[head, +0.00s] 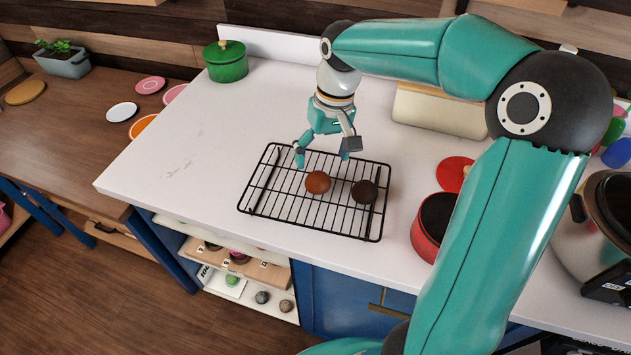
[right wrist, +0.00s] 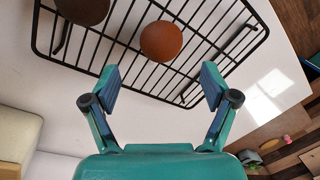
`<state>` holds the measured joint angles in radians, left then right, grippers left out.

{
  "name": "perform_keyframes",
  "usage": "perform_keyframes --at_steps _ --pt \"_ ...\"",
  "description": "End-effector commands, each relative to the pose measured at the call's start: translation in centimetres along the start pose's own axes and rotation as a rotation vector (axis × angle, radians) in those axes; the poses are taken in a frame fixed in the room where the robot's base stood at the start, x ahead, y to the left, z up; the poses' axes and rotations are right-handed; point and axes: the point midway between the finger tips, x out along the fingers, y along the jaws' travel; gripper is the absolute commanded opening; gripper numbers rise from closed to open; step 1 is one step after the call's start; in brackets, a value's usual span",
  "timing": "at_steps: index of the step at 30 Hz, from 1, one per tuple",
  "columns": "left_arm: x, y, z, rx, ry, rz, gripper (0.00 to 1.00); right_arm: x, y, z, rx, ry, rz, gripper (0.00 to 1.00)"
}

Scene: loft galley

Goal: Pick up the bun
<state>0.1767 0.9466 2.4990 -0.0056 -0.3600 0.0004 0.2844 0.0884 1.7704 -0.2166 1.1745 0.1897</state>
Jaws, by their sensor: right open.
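An orange-brown bun (head: 317,182) sits on a black wire cooling rack (head: 268,215) on the white counter. It also shows in the right wrist view (right wrist: 161,41), ahead of the fingers and roughly centred between them. A darker brown bun (head: 364,192) sits to its right on the same rack; it shows at the upper left in the right wrist view (right wrist: 82,10). My right gripper (head: 325,163) is open and empty, over the rack's back edge, behind the orange-brown bun and apart from it. My left gripper is not in view.
A red pot (head: 428,232) with a red lid (head: 454,174) stands right of the rack, near my right arm. A green lidded pot (head: 226,66) and a cream box (head: 440,109) stand at the back. The counter left of the rack (head: 190,150) is clear.

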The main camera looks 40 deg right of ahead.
Motion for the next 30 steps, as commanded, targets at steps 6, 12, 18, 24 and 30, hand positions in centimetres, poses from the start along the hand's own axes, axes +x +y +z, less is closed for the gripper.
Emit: perform_keyframes --at_steps 6,12,18,24,30 --pt "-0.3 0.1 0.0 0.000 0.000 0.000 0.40 1.3 0.0 0.2 0.001 -0.003 0.000 0.85" --pt "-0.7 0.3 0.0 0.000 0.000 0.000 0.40 4.2 -0.1 0.5 0.002 -0.004 0.000 0.85" --pt "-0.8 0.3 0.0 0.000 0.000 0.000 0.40 5.5 -0.1 0.4 0.002 0.000 -0.001 0.85" --pt "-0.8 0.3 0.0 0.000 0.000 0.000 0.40 5.6 -0.1 0.4 0.002 0.001 -0.001 0.82" --pt "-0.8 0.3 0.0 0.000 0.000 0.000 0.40 5.5 -0.1 0.3 0.001 0.001 -0.001 0.49"
